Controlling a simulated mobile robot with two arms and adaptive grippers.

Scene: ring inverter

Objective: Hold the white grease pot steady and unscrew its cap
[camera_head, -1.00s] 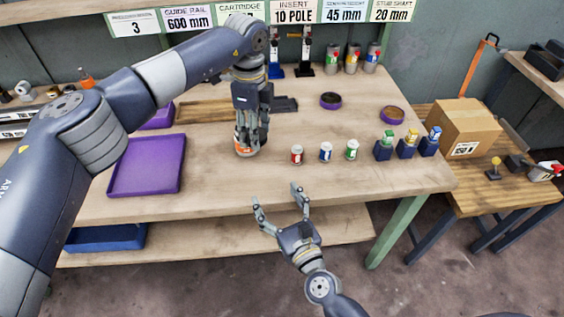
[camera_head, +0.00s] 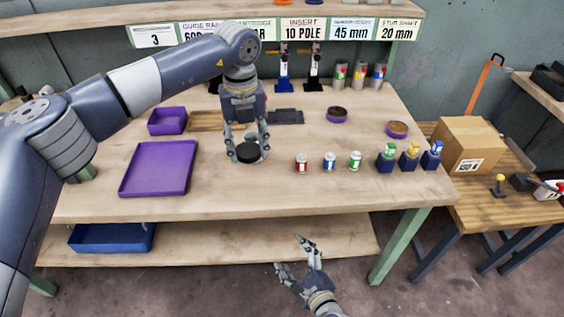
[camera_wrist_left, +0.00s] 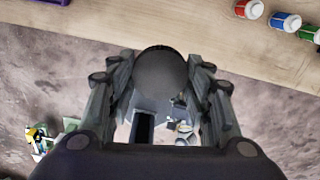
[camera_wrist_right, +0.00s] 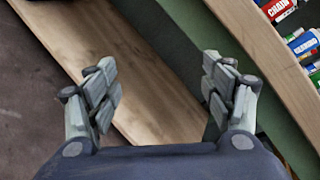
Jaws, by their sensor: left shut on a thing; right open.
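My left gripper (camera_head: 248,150) is shut on the grease pot above the front half of the bench. The pot's round black cap (camera_head: 248,154) faces the head camera between the fingertips; its white body is mostly hidden by the fingers. In the left wrist view a dark round piece of it (camera_wrist_left: 161,72) sits between the fingers. My right gripper (camera_head: 291,254) is open and empty, below and right of the pot, in front of the bench's edge. In the right wrist view its fingers (camera_wrist_right: 160,90) are spread with nothing between them.
Small red (camera_head: 301,163), blue (camera_head: 329,162) and green (camera_head: 355,161) labelled cans stand right of the pot. A purple tray (camera_head: 126,182) lies left. The lower shelf (camera_head: 220,243) is behind my right gripper. A cardboard box (camera_head: 465,143) stands far right.

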